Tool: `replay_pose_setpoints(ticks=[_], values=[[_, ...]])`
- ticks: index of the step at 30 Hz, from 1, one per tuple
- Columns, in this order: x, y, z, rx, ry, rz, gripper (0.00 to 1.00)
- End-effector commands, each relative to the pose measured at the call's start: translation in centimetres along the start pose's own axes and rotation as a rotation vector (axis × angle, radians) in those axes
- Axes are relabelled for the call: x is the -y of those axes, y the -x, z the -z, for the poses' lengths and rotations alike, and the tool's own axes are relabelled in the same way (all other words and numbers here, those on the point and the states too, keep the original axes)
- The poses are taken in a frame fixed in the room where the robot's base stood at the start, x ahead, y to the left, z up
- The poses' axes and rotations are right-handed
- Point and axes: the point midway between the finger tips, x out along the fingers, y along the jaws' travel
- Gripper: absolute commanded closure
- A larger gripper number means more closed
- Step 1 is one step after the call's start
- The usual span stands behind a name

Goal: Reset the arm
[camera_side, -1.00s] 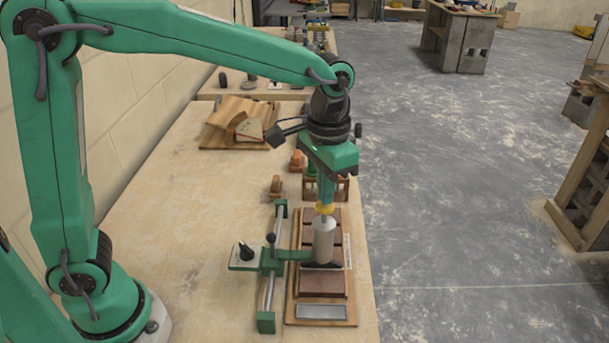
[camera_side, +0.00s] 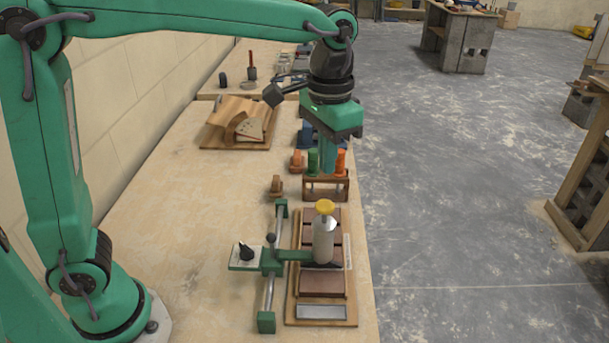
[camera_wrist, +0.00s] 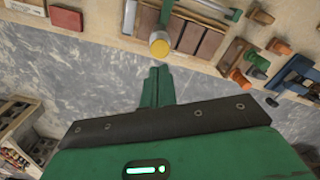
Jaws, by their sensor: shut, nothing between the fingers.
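My gripper (camera_side: 328,160) is shut and empty. It hangs upright in the air above the bench in the side view, in line with a small wooden rack behind the tile board. In the wrist view the closed fingers (camera_wrist: 157,86) point toward a yellow-topped cylinder (camera_wrist: 159,45) and are apart from it. In the side view this pale cylinder with its yellow cap (camera_side: 324,230) stands upright in a green clamp arm (camera_side: 294,255), over a wooden board (camera_side: 306,317) of brown tiles.
A small wooden rack (camera_side: 326,189) with green and orange handles stands behind the tile board. A curved wooden piece (camera_side: 237,120) lies further left. The bench's left part is clear. The floor (camera_side: 470,200) lies open to the right.

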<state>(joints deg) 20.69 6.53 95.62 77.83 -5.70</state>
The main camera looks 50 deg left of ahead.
Motion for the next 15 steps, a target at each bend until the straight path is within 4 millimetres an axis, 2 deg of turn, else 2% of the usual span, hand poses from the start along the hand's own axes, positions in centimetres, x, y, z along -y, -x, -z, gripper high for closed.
replay_pose_setpoints(ticks=[15], values=[[0.29,0.34,-0.33,-0.008,0.005,-0.001,1.00]])
